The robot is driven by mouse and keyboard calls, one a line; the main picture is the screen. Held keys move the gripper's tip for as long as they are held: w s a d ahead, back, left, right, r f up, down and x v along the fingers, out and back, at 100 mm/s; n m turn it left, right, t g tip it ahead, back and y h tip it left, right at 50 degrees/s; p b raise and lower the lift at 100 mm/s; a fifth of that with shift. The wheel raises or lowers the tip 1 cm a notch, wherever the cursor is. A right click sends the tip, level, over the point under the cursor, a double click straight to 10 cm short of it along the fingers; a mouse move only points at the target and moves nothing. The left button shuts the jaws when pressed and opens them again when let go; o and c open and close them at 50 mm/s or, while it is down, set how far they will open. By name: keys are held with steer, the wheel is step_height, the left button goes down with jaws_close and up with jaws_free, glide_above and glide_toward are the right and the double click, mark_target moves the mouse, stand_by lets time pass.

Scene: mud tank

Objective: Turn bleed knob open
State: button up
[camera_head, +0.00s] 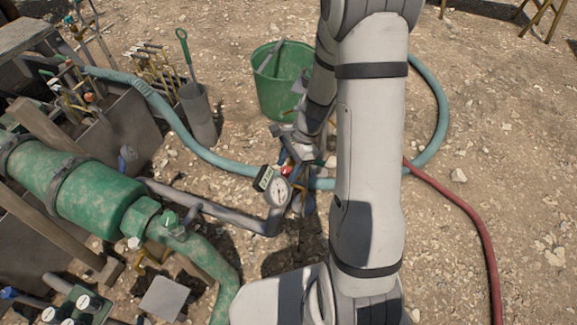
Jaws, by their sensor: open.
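A grey pipe (225,214) runs right from the green pump body (75,190) and bends up to a round white pressure gauge (278,191). A small red part (286,170), possibly the bleed knob, shows just above the gauge. My gripper (291,150) is at the end of my arm, just above the gauge and close to the red part. It is open, but its fingertips are small and partly hidden by my arm. I cannot tell whether it touches the red part.
A green bucket (284,85) stands behind my gripper. A teal hose (190,145) curves behind the gauge, and a red hose (465,205) lies at right. A tool rack (155,70) and a grey cylinder (198,115) stand at upper left. The gravel at right is mostly open.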

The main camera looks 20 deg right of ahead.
steer(key=c, duration=0.9)
steer(key=shift+r+p, duration=0.15)
steer(key=shift+p, duration=0.15)
steer(key=shift+c, duration=0.3)
steer(key=shift+n, duration=0.3)
steer(key=o, duration=1)
steer(key=shift+c, duration=0.2)
steer(key=p+v, duration=0.2)
steer(key=v, duration=0.5)
steer(key=shift+w+r, duration=0.15)
steer(key=shift+r, duration=0.1)
steer(key=shift+d, duration=0.15)
